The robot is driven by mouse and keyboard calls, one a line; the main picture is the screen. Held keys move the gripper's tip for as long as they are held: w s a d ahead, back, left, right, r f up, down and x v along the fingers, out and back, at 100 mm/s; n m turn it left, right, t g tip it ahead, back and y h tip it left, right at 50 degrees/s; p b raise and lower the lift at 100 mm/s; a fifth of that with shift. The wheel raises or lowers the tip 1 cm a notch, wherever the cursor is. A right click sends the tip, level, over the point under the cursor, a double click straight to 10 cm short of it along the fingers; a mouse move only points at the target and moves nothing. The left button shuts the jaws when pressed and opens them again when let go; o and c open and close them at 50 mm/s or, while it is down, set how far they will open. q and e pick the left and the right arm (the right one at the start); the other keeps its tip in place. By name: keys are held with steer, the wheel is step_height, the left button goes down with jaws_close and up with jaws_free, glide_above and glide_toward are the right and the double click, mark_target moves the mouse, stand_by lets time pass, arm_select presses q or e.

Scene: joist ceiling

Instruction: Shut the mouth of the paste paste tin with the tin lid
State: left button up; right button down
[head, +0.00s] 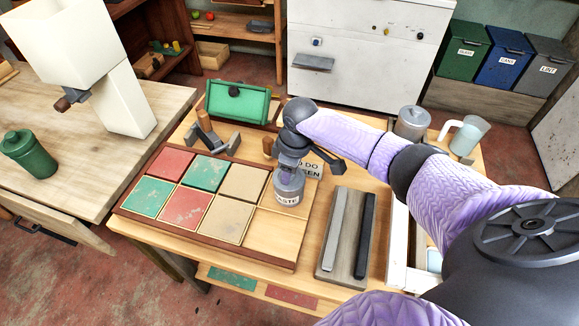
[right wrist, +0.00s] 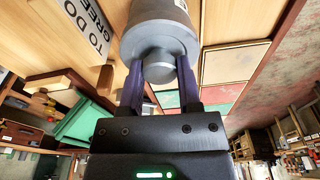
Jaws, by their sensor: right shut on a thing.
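The paste tin (head: 287,196), a grey cylinder with a PASTE label, stands upright at the right side of the tile board. My right gripper (head: 290,165) is directly above it, pointing down. In the right wrist view its two fingers (right wrist: 160,88) are shut on the round knob of the grey tin lid (right wrist: 158,44). The lid is at the mouth of the tin, in line with it. I cannot tell whether it is fully seated, as the gripper hides much of it in the head view. My left gripper is not in view.
The tile board (head: 125,209) holds red, green and tan squares. A TO DO GREEN sign (head: 312,168) stands behind the tin. A grey tray with two bars (head: 330,265) lies to the right. A green box (head: 238,103) is behind. A jug (head: 468,137) stands at far right.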

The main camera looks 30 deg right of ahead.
steer(key=shift+f, duration=0.35)
steer(key=shift+f, duration=0.15)
steer(key=shift+c, duration=1)
jaws_free()
steer(key=r+p, duration=0.1)
steer(key=r, duration=0.2)
steer(key=r+p, duration=0.1)
steer(key=r, duration=0.2)
steer(key=s+r+p, duration=0.1)
steer(key=r+p, duration=0.1)
steer(key=r, duration=0.2)
steer(key=shift+d+r, duration=0.1)
steer(key=shift+d, duration=0.25)
step_height(320, 180, up, 4)
steer(key=p, duration=0.4)
steer(key=shift+p, duration=0.4)
steer(key=shift+f, duration=0.2)
